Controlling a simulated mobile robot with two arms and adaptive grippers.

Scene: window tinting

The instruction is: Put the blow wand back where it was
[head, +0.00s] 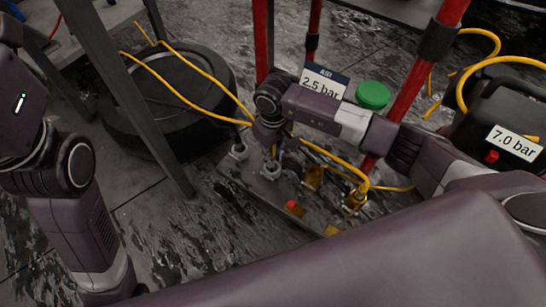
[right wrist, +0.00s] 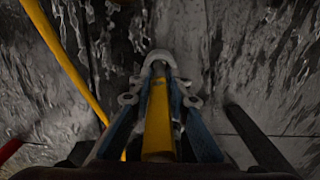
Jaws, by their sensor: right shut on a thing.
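My right gripper (head: 270,160) reaches down over a grey metal plate (head: 235,186) in the head view. In the right wrist view its blue fingers (right wrist: 160,85) are closed around a yellow bar-like body (right wrist: 157,118), which appears to be the blow wand. A pale curved piece (right wrist: 158,58) shows at the fingertips; whether it belongs to the wand or to a holder below, I cannot tell. The wand is mostly hidden by my arm in the head view. My left arm shows at the left, but its gripper is out of view.
Small fittings (head: 239,150) and brass fittings (head: 355,200) stand on the plate. Red posts (head: 410,90) rise around it. A yellow hose (head: 195,62) crosses a black round object (head: 165,100). A black compressor marked 7.0 bar (head: 490,110) stands at right.

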